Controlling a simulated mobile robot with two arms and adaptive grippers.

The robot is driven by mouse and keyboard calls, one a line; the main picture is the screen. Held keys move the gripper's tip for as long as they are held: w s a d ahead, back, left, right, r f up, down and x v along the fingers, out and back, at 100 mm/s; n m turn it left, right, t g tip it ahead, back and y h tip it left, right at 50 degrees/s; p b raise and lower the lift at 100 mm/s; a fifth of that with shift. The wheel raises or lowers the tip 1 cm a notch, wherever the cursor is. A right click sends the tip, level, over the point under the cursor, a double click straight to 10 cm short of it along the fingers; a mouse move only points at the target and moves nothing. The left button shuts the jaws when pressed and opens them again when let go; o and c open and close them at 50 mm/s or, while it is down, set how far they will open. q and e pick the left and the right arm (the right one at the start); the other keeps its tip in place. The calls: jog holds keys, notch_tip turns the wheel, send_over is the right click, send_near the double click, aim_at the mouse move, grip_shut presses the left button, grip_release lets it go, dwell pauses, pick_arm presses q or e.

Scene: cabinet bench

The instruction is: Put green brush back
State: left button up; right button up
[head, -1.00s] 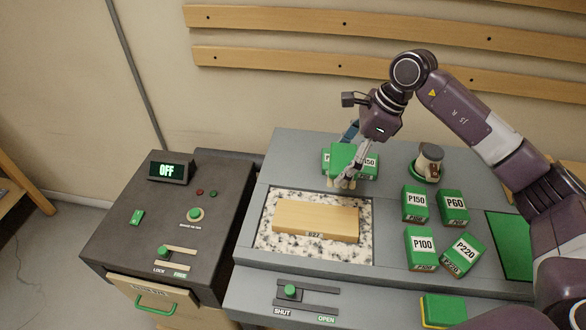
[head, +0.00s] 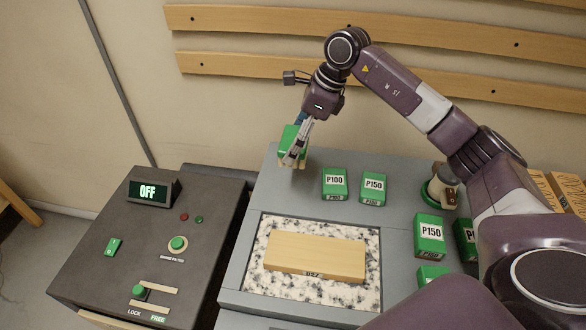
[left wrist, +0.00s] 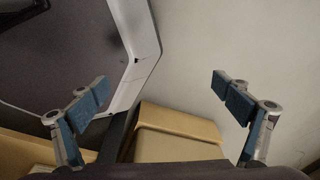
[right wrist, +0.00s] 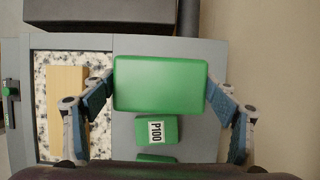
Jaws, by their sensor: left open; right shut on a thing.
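The green brush (head: 291,137) has a green top and a pale underside. My right gripper (head: 299,142) is shut on it at the bench's back left corner, behind the speckled stone slab. In the right wrist view the brush's green top (right wrist: 160,82) fills the gap between both fingers (right wrist: 158,90). Whether its underside touches the bench I cannot tell. My left gripper (left wrist: 162,86) shows only in the left wrist view. It is open, with nothing between its fingers.
Green blocks P100 (head: 335,183) and P150 (head: 373,188) stand right of the brush. A wooden board (head: 315,256) lies on the speckled slab (head: 262,292). A dark control box (head: 105,240) reading OFF stands at left. More green blocks (head: 431,235) and a round-based item (head: 435,193) are at right.

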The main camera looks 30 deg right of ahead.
notch_tip(320, 180, down, 6)
jog(key=shift+r+p, duration=0.2)
jog(key=shift+p, duration=0.25)
jog(key=shift+f, duration=0.5)
notch_tip(320, 180, down, 4)
jog(key=shift+f+p, duration=0.1)
jog(key=shift+p, duration=0.4)
pick_arm(q)
jog(key=shift+w+d+r, duration=0.15)
jog(key=shift+w+r, duration=0.15)
jog(key=shift+r, duration=0.3)
jog(key=shift+w+d+r, duration=0.15)
jog(key=shift+w+r, duration=0.1)
jog(key=shift+r, duration=0.35)
jog(key=shift+f, duration=0.1)
pick_arm(e)
jog(key=shift+f, duration=0.15)
jog(key=o, duration=1)
pick_arm(q)
jog(key=shift+s+f, duration=0.1)
